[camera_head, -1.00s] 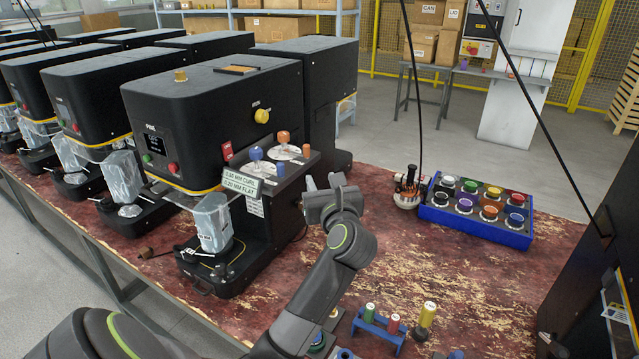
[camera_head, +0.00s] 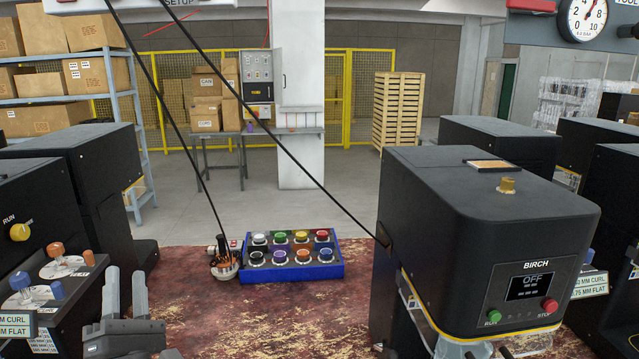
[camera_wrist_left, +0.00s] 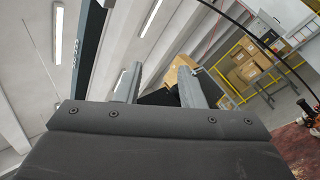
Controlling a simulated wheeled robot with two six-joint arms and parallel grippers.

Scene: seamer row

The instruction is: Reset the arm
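My left gripper (camera_head: 125,292) stands in the lower left of the head view with its two grey fingers pointing up. The fingers are apart with nothing between them. In the left wrist view the fingers (camera_wrist_left: 160,88) also show apart and empty, with ceiling, boxes and fence behind them. Most of my left arm is below the head view's edge. My right gripper is in neither view.
A black seamer (camera_head: 480,240) marked BIRCH, its display reading OFF, stands at right. A blue tray (camera_head: 290,272) of coloured round pieces sits on the worn red bench (camera_head: 270,325), beside a small round device (camera_head: 223,265).

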